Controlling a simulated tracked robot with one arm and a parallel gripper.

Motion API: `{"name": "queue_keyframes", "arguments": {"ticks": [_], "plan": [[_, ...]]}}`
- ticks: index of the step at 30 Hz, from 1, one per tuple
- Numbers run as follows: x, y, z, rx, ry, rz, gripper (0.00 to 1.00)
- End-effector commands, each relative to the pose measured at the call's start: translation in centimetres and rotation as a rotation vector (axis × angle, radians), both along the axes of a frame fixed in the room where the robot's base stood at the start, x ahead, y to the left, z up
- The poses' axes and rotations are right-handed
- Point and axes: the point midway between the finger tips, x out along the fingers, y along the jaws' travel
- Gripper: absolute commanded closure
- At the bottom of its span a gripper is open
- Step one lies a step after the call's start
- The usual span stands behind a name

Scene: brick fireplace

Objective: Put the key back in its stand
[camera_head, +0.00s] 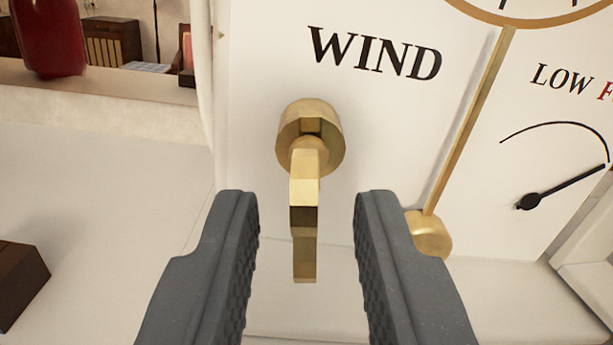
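A brass key (304,190) sits in a round brass socket (326,120) on a white clock face, below the word WIND. Its flat handle points down and out toward me. My gripper (306,200) is open, with one dark grey finger on each side of the key's handle. There is a gap between the handle and both fingers. No stand can be made out for certain; a dark brown wooden block (20,282) is partly in view at the left edge.
A brass pendulum (430,232) hangs close to the right finger. A dial with a black needle (560,188) is at the right. A red vase (50,38) stands on a ledge at upper left. The white surface at left is mostly clear.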

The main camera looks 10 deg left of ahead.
Motion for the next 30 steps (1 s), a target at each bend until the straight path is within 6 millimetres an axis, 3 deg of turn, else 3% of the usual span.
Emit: {"name": "queue_keyframes", "arguments": {"ticks": [26,28,29,30], "plan": [[0.05,-0.09,0.01,0.0,0.0,-0.002,0.74],[0.05,-0.1,0.03,0.0,0.0,-0.002,0.94],[0.05,-0.1,0.03,0.0,0.0,-0.002,1.0],[0.06,-0.11,0.03,0.0,0.0,-0.002,1.0]]}}
